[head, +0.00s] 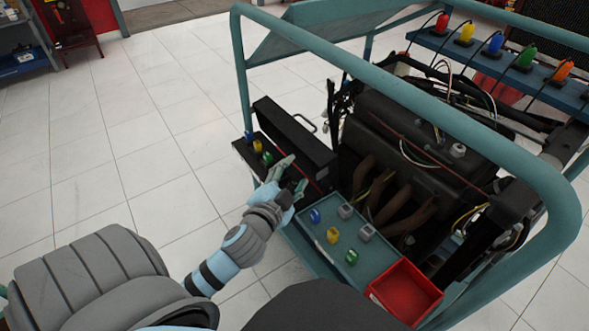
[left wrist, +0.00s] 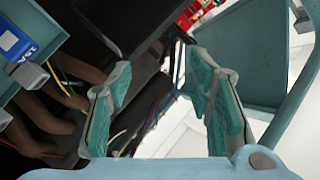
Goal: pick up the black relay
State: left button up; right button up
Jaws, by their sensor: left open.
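My left gripper (head: 297,172) is open, with its fingers over the near end of the long black box (head: 293,142) on the engine stand. In the left wrist view, the two green-padded fingers (left wrist: 157,66) stand apart with nothing held between them. A row of small blue, yellow and green parts (head: 257,147) sits on the ledge along the box, to the left of the gripper. I cannot make out a black relay for certain; the fingers and dark surfaces may hide it. My right gripper is not in view.
A teal tray (head: 318,241) holds blue, yellow, green and grey parts, with a red bin (head: 405,291) beside it. The engine (head: 410,145) with loose wires stands to the right. A teal tube frame (head: 400,92) surrounds the stand. Tiled floor (head: 130,130) is clear at left.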

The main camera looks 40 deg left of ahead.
pick_arm(q)
jog(key=w+d+r+m+t+h, duration=0.25)
jog(key=r+m+t, duration=0.2)
jog(key=r, duration=0.45)
jog(key=d+r+m+g+h, duration=0.2)
jog(key=d+r+m+h, duration=0.25)
jog(key=m+h, duration=0.45)
jog(key=d+r+m+g+h, duration=0.1)
jog(key=d+r+m+h, duration=0.2)
jog(key=d+m+h, duration=0.55)
jog(key=m+g+y, duration=1.1)
jog(key=g+y, duration=0.2)
jog(key=y, duration=0.1)
send_near(294, 183)
jog(key=b+x, duration=0.7)
jog(key=x, duration=0.1)
jog(key=shift+d, duration=0.1)
jog(key=shift+w+f, duration=0.2)
jog(key=shift+f, duration=0.2)
jog(key=shift+r, duration=0.1)
jog(key=shift+c, duration=0.4)
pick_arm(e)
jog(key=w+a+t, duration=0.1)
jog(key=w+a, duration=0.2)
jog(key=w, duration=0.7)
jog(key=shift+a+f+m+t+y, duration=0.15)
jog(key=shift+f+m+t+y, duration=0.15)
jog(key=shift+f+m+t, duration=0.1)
pick_arm(q)
grip_shut()
